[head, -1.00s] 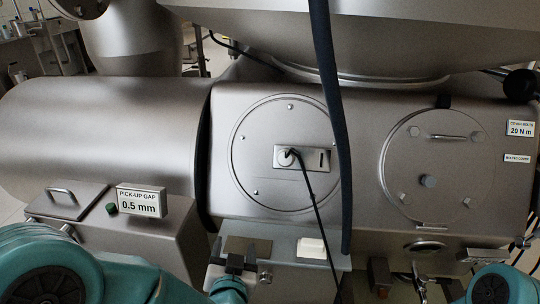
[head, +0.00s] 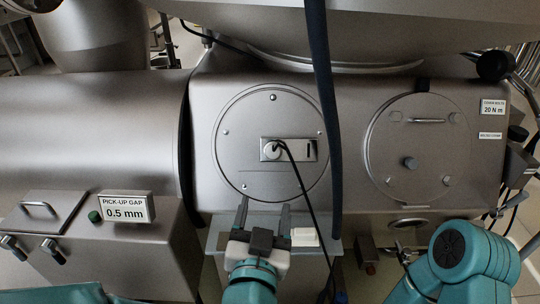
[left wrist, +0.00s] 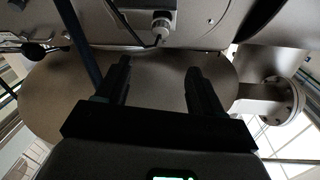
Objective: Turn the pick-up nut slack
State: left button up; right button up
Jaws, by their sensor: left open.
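The pick-up nut seems to be the small round fitting (head: 273,149) on a light plate in the middle of the left round cover (head: 240,180). A black cable runs down from it. In the left wrist view the fitting (left wrist: 161,27) shows at the top, beyond the fingertips. My left gripper (head: 262,208) is open and empty, its fingers pointing up below the cover's lower edge. Its two dark fingers (left wrist: 159,70) stand apart in the left wrist view. My right arm shows at the lower right, but its gripper does not show.
A thick dark hose (head: 325,120) hangs just right of the fitting. A shelf (head: 215,238) with a pale block (head: 304,237) lies under the cover. A sign (head: 126,208) reads "PICK-UP GAP 0.5 mm". A second round cover (head: 420,185) is at the right.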

aim_at(273, 154)
pick_arm(q)
jog(key=w, duration=0.5)
jog(key=w+d+b, duration=0.1)
jog(key=w, duration=0.4)
jog(key=w+b, duration=0.1)
jog(key=w, duration=0.5)
jog(key=shift+d, duration=0.2)
jog(key=shift+c, duration=0.3)
jog(key=c, duration=1)
